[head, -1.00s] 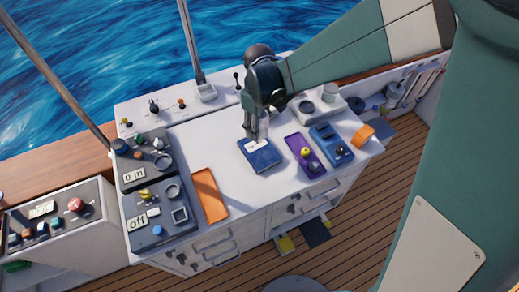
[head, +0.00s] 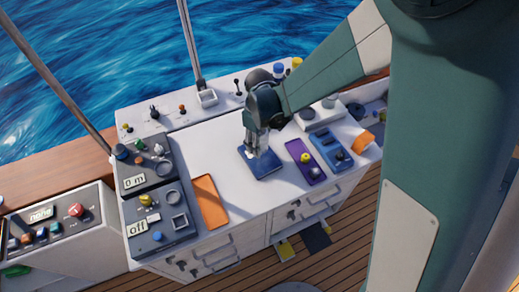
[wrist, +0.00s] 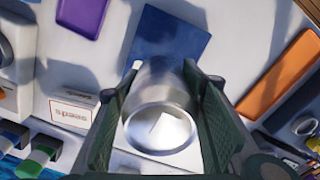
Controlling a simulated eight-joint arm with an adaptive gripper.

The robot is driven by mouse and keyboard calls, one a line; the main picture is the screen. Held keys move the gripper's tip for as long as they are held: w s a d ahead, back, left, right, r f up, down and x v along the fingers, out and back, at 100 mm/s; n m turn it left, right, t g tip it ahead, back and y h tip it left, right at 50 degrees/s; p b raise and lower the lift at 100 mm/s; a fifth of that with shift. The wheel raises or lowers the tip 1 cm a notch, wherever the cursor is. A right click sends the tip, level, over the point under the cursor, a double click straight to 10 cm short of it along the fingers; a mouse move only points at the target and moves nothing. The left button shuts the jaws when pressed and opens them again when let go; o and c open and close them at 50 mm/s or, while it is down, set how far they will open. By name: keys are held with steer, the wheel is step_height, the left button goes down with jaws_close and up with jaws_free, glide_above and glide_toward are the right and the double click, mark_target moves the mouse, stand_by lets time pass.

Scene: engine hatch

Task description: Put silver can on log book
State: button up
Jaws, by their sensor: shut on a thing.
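The silver can (wrist: 162,125) is between the two fingers of my gripper (wrist: 160,80) in the wrist view, and the gripper is shut on it. The log book is the dark blue flat book (head: 264,168) on the white counter in the head view. It also shows in the wrist view (wrist: 178,38), just beyond the can, which hides part of its near edge. In the head view my gripper (head: 257,150) points down over the back part of the book. I cannot tell whether the can touches the book.
A purple tray (head: 304,162) with a yellow knob and a blue tray (head: 330,152) lie right of the book. An orange tray (head: 209,202) lies to the left, beside dark control panels (head: 165,230). The counter between the book and the orange tray is clear.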

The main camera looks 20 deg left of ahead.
steer(key=shift+f, duration=2.05)
steer(key=shift+f, duration=0.2)
steer(key=o, duration=0.8)
steer(key=shift+c, duration=0.2)
steer(key=shift+r, duration=0.25)
steer(key=shift+r, duration=5.95)
